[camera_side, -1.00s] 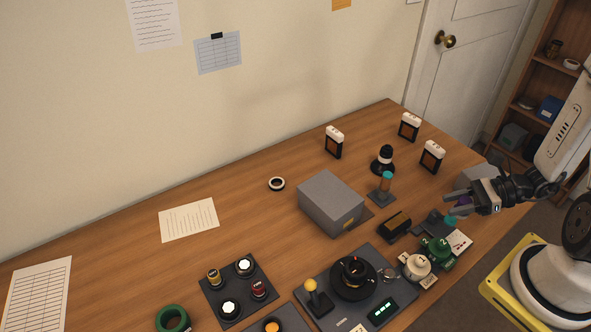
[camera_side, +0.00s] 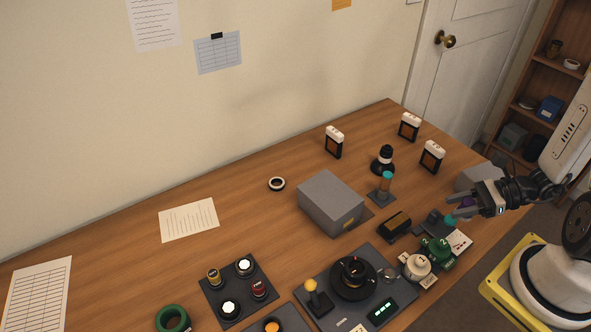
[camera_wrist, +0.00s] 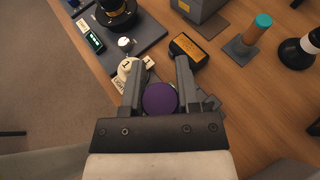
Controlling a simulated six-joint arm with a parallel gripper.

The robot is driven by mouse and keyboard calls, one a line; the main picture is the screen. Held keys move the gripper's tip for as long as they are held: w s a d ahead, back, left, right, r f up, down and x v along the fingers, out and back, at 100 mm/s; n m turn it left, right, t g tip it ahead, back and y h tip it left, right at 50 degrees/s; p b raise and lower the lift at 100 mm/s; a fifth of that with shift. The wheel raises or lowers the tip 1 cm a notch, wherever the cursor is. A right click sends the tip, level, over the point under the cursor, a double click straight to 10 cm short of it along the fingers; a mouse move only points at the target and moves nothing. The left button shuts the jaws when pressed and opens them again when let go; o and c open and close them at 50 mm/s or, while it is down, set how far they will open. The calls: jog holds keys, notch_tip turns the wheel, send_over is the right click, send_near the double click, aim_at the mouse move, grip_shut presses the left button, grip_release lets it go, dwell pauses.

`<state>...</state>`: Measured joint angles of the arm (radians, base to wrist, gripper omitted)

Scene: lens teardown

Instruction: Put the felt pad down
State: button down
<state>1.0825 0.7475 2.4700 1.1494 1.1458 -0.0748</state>
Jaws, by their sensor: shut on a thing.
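The felt pad appears to be the purple round piece (camera_wrist: 160,98) between my fingers in the wrist view. My gripper (camera_wrist: 158,75) is shut on it. In the side view, my gripper (camera_side: 460,203) is at the right end of the desk, and a bit of the purple pad (camera_side: 466,201) shows between its fingers. It is close above a small dark stand with a teal top (camera_side: 450,219). I cannot tell whether the pad touches anything below; its underside is hidden.
A green numbered piece (camera_side: 437,250) and a cream one (camera_side: 417,267) stand close to my gripper. Nearby are a black box with an amber label (camera_side: 395,225), a teal-topped post (camera_side: 385,184), a grey box (camera_side: 331,200) and a dark control panel (camera_side: 325,283).

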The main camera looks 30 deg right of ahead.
jog(key=w+a+f+m+t+h, duration=0.1)
jog(key=w+a+f, duration=0.1)
jog(key=w, duration=0.9)
jog(key=w+a, duration=0.4)
jog(key=w, duration=0.1)
jog(key=w+a+m+t+h, duration=0.1)
jog(key=w+a, duration=0.3)
jog(key=a, duration=0.1)
jog(key=w+a+r+m, duration=0.1)
jog(key=w+a, duration=0.4)
jog(key=shift+w+a+t+h, duration=0.15)
jog(key=shift+w+t+h, duration=0.2)
jog(key=shift+t+h, duration=0.05)
jog(key=w+a+r+m+h, duration=0.1)
jog(key=w+a, duration=0.1)
jog(key=a, duration=0.9)
jog(key=shift+r+m+t, duration=0.2)
jog(key=shift+m+t, duration=0.1)
jog(key=shift+t, duration=0.1)
jog(key=shift+w, duration=0.1)
